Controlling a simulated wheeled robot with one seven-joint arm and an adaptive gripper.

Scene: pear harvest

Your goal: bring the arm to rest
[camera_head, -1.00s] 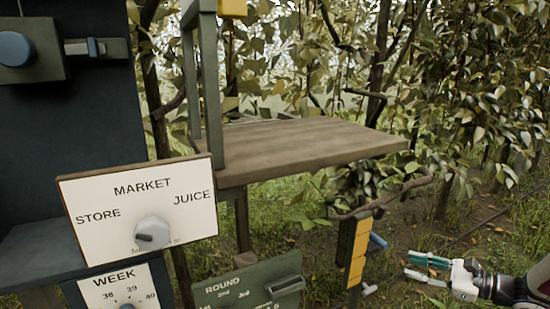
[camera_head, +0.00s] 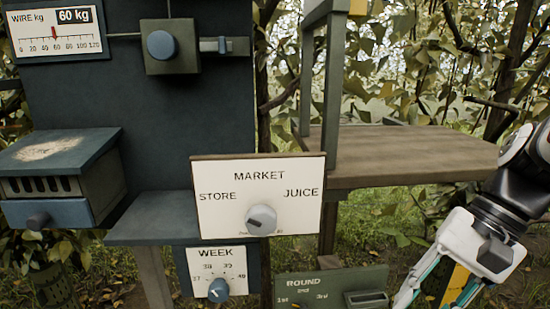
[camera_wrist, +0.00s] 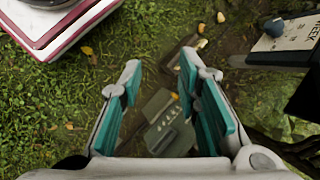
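My gripper (camera_head: 432,298) is at the lower right of the head view, pointing downward, in front of the right end of the wooden shelf. In the wrist view my gripper (camera_wrist: 160,64) has its two teal-padded fingers well apart, with nothing held between them. Below and beyond the fingers lies a green panel (camera_wrist: 158,108) over grass and soil. It does not touch the fingers as far as I can see.
A white MARKET board (camera_head: 225,220) with a knob stands at the middle. A WEEK dial (camera_head: 235,262) and a green ROUND panel (camera_head: 300,292) are below it. The wooden shelf (camera_head: 420,155) is close behind my arm. A blue-topped box (camera_head: 95,150) is at left.

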